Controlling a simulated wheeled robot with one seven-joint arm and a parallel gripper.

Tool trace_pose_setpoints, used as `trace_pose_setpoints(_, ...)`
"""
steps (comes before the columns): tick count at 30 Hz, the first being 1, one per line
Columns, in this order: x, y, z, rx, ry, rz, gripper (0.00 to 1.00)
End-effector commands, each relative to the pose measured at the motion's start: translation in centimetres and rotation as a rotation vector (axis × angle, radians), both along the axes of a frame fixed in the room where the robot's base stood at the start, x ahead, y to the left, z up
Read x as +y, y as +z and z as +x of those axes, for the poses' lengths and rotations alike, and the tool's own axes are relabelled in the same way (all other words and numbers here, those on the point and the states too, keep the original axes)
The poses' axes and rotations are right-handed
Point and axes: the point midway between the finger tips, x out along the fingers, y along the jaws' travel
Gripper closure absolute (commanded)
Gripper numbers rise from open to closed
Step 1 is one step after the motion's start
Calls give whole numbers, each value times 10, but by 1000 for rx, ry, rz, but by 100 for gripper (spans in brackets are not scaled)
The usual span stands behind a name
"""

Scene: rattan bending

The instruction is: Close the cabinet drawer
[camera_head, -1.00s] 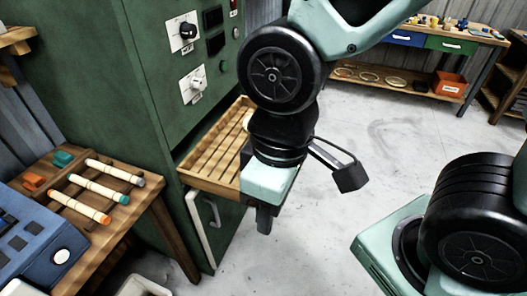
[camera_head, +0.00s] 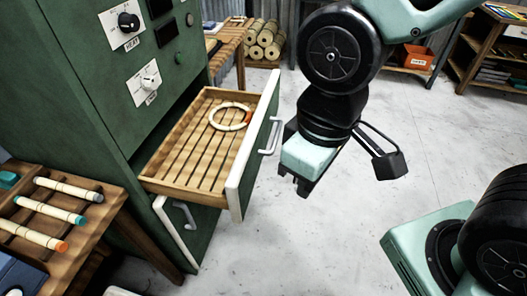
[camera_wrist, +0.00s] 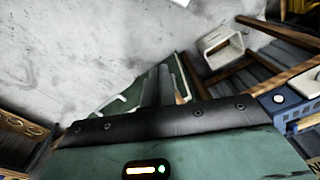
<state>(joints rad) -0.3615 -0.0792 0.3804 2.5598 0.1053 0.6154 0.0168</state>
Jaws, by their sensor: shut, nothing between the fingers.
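The cabinet drawer (camera_head: 193,160) is pulled out of the green cabinet (camera_head: 95,85). It has a slatted wooden floor and a green front with a white edge. A grey handle (camera_head: 270,137) is on that front. A pale ring (camera_head: 230,118) with an orange part lies inside the drawer. My gripper (camera_head: 303,190) is to the right of the drawer front, apart from it, pointing down, shut and empty. In the wrist view my gripper (camera_wrist: 165,85) shows its dark fingers, with green panels behind them.
A wooden table (camera_head: 85,235) with several pale rods stands at the lower left. A lower cabinet door (camera_head: 190,225) with its own handle is under the drawer. Rolled bundles (camera_head: 268,40) and an orange bin (camera_head: 418,57) are at the back. The floor (camera_head: 330,245) right of the drawer is clear.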

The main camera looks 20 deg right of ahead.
Motion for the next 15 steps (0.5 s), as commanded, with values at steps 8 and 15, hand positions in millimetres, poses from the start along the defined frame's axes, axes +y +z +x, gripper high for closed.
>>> trace_pose_setpoints(8, -42, -83, 82, -30, -308, 60, 100)
trace_pose_setpoints(15, -73, -157, 125, -6, -626, 296, 100)
